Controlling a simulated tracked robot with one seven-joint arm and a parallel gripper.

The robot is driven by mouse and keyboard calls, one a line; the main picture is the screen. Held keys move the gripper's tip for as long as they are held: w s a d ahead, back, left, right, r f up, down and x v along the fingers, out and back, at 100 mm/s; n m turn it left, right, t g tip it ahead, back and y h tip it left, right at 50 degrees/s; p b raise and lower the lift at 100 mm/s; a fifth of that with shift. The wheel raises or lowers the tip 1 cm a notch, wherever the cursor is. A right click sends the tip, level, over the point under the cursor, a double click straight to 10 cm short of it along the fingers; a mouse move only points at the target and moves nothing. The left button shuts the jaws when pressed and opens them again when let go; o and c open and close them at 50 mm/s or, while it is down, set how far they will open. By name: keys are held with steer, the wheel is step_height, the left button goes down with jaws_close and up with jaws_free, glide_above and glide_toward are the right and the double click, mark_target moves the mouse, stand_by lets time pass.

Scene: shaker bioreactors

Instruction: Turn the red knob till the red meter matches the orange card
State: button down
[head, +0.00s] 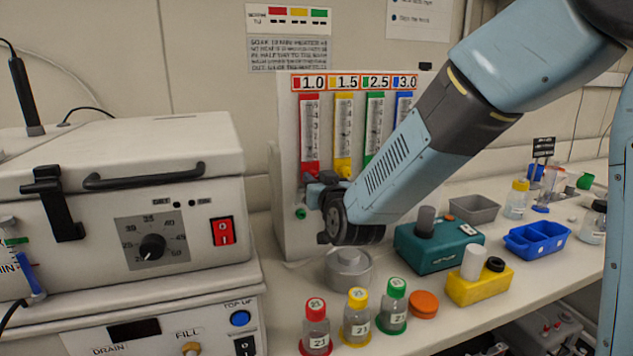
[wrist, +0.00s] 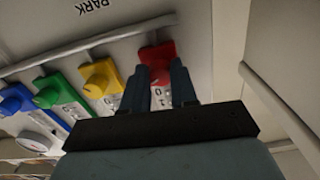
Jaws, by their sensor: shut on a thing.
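The red meter (head: 308,128) is the leftmost upright gauge on the white panel in the head view. Its scale is too small to read. An orange-edged card (head: 311,83) reading 1.0 sits right above it, in a row with cards reading 1.5, 2.5 and 3.0. My gripper (head: 318,183) is at the foot of the red meter, and my arm comes in from the upper right. In the wrist view the red knob (wrist: 157,62) lies between my fingers (wrist: 160,86), which are shut on it. The fingers partly hide the knob.
Yellow (wrist: 101,78), green (wrist: 56,90) and blue (wrist: 17,98) knobs stand in a row beside the red one. A metal lidded pot (head: 348,270) and several capped bottles stand below my gripper. A white heater box (head: 130,150) is at left.

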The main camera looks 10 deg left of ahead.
steer(key=shift+m, duration=0.7)
steer(key=c, duration=0.9)
jaws_free()
